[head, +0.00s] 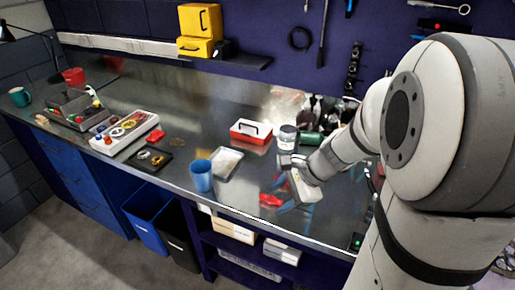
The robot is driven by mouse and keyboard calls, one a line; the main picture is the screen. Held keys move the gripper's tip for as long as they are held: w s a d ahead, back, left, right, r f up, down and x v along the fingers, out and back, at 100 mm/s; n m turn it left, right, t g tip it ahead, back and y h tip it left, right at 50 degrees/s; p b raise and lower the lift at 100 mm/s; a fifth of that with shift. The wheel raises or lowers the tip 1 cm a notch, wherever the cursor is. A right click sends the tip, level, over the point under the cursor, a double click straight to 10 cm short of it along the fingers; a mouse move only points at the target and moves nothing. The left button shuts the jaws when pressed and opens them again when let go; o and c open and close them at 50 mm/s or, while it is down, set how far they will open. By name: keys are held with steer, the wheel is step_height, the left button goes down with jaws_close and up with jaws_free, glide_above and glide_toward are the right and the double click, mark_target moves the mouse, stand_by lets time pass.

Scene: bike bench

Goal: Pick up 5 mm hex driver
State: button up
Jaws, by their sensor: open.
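My gripper (283,205) is low over the front right part of the metal workbench (190,140), seen from the side and small in the head view. It is open, and I see nothing held in it. A small red item (270,199) lies on the bench right beside the fingers. I cannot tell whether it is the 5 mm hex driver. Blue shapes show at the fingers, too small to make out. No hex driver can be clearly identified. My arm hides the right end of the bench.
A blue cup (202,176) stands at the front edge, left of my gripper. A clear tray (226,164), a red-and-white box (251,132), a grey can (288,135) and a green can (312,140) are nearby. A parts tray (125,132) lies further left.

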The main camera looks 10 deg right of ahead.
mark_target(272, 197)
steer(key=w+d+f+m, duration=0.1)
steer(key=w+f+m, duration=0.1)
steer(key=w+d+f+m+t, duration=0.1)
steer(key=d+f+m, duration=0.1)
steer(key=m, duration=0.1)
steer(key=w+d+f+m+t+y, duration=0.1)
steer(key=w+d+m, duration=0.1)
steer(key=m, duration=0.1)
steer(key=shift+w+d+f+b, duration=0.1)
steer(key=shift+w+f+b, duration=0.2)
steer(key=shift+w+f, duration=0.1)
steer(key=shift+w+f+m, duration=0.15)
steer(key=shift+f+m, duration=0.1)
steer(key=shift+m, duration=0.25)
steer(key=x, duration=0.7)
steer(key=shift+w+a, duration=0.15)
steer(key=shift+a, duration=0.15)
steer(key=shift+c, duration=0.4)
jaws_close()
